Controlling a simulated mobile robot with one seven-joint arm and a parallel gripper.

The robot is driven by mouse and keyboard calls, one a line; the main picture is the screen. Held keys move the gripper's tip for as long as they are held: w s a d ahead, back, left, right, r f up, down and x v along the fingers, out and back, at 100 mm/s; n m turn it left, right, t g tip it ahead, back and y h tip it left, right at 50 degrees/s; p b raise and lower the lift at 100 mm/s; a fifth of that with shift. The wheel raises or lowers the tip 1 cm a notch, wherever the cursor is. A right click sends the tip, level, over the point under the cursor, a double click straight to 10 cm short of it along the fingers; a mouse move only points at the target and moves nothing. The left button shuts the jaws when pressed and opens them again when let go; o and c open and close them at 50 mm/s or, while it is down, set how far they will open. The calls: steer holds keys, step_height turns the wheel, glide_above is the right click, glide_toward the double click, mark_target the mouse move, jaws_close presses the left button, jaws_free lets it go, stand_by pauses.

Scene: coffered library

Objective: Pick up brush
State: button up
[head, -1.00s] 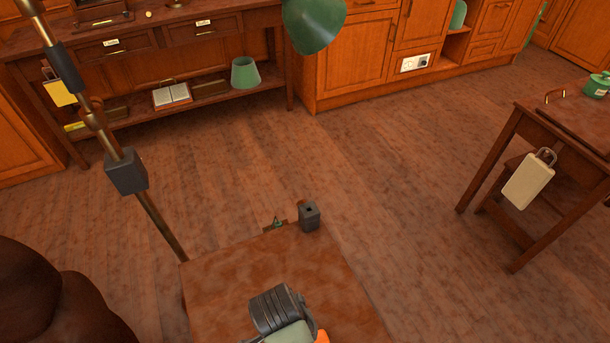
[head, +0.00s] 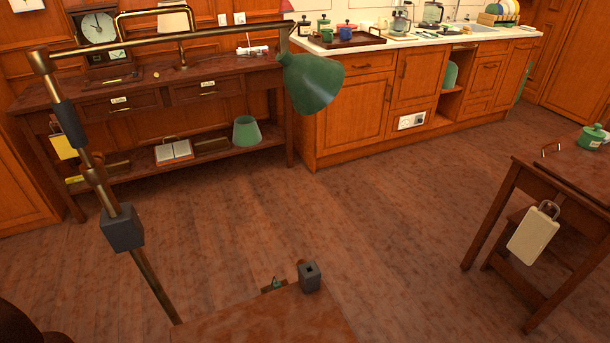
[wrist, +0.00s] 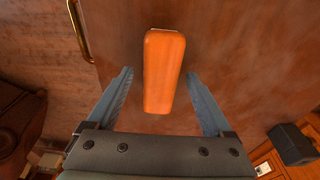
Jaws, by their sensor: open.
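An orange, rounded, oblong thing (wrist: 164,80), which I take for the brush, lies on a brown tabletop in the wrist view. No bristles show, and a thin pale edge shows at its far end. My gripper (wrist: 158,74) is open, with one finger on each side of the orange thing and a gap on both sides. The fingertips reach about halfway along it; whether they are down at its height I cannot tell. The head view shows neither the orange thing nor my gripper.
The brown table (head: 265,318) shows its far end at the bottom of the head view, with a dark holder (head: 310,277) at its corner. A green lamp (head: 311,82) on a jointed arm stands at left. Open floor lies beyond; another table (head: 565,180) stands right.

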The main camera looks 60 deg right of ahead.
steer(key=shift+f, duration=0.25)
stand_by(0.4)
jaws_close()
